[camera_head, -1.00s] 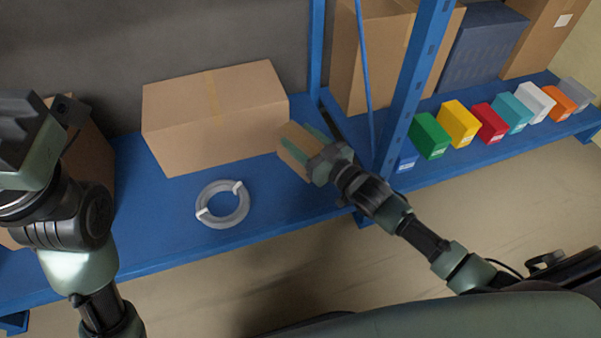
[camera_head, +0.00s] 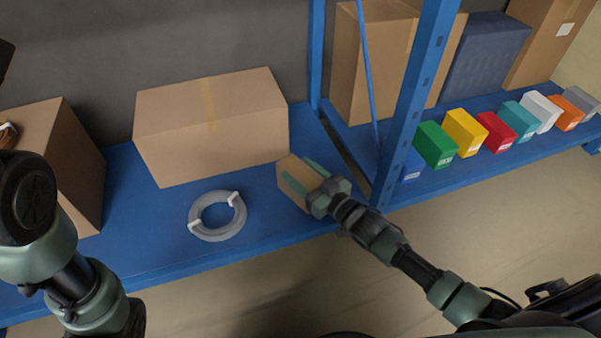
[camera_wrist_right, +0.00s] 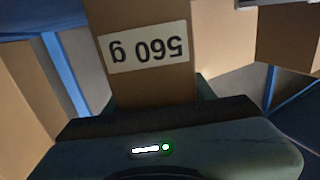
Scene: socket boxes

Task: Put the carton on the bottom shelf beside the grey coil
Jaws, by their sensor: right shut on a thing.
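The small brown carton (camera_head: 294,184) is between the fingers of my right gripper (camera_head: 308,178), at the right end of the blue bottom shelf (camera_head: 160,235). In the right wrist view the carton (camera_wrist_right: 148,82) fills the middle and bears a white "560 g" label, upside down. I cannot tell whether its base touches the shelf. The grey coil (camera_head: 218,216) lies flat on the shelf, left of the carton and apart from it, with white ties around it. My left arm is at the left edge of the head view; its gripper is out of the picture.
A large brown box (camera_head: 212,125) stands behind the coil and carton. Another brown box (camera_head: 60,155) stands at the left. A blue upright (camera_head: 415,100) rises right of the carton. Beyond it, several coloured boxes (camera_head: 465,130) line the shelf front. Bare shelf separates coil and carton.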

